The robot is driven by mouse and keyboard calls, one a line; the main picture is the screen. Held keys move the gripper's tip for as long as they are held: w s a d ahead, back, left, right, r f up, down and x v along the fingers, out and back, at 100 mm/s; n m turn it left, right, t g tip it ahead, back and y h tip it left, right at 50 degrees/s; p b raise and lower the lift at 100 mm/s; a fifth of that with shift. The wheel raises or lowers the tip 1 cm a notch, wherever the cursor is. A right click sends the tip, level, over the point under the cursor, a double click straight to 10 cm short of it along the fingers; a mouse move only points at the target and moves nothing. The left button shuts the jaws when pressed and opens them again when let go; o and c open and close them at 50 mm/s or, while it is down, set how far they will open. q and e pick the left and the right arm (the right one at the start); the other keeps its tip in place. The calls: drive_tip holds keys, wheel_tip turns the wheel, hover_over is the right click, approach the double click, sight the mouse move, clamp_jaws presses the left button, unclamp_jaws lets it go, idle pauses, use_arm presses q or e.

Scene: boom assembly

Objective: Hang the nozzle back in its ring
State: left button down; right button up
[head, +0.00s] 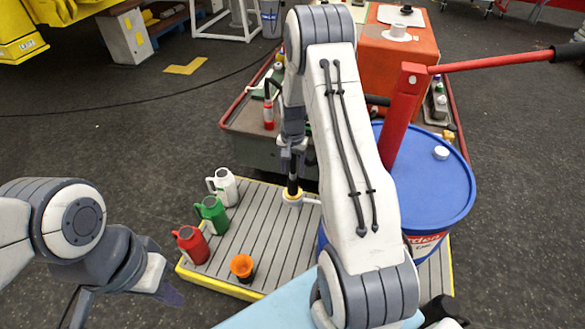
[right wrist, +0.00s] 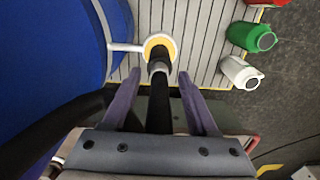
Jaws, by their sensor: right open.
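The black nozzle (head: 293,183) stands roughly upright, its lower end at the pale ring (head: 292,198) with a yellow inside. In the right wrist view the nozzle (right wrist: 158,110) runs between my fingers to the ring (right wrist: 160,45), which sits on a white bar from the blue drum. The nozzle's end appears to be in the ring; how deep is hidden. My right gripper (head: 293,150) is above the ring. In the wrist view its fingers (right wrist: 159,78) are open, with a gap on both sides of the nozzle. My left gripper (head: 165,287) is empty at lower left.
The blue drum (head: 440,185) with a red pump lever (head: 490,62) stands right of the ring. White (head: 226,188), green (head: 213,214) and red (head: 191,245) jugs and an orange funnel (head: 242,267) stand on the slatted pallet (head: 255,230). A cart (head: 245,125) is behind.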

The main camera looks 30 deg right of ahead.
wheel_tip(320, 180, up, 2)
drive_tip(key=shift+p, duration=0.6)
drive_tip(key=shift+f, duration=0.1)
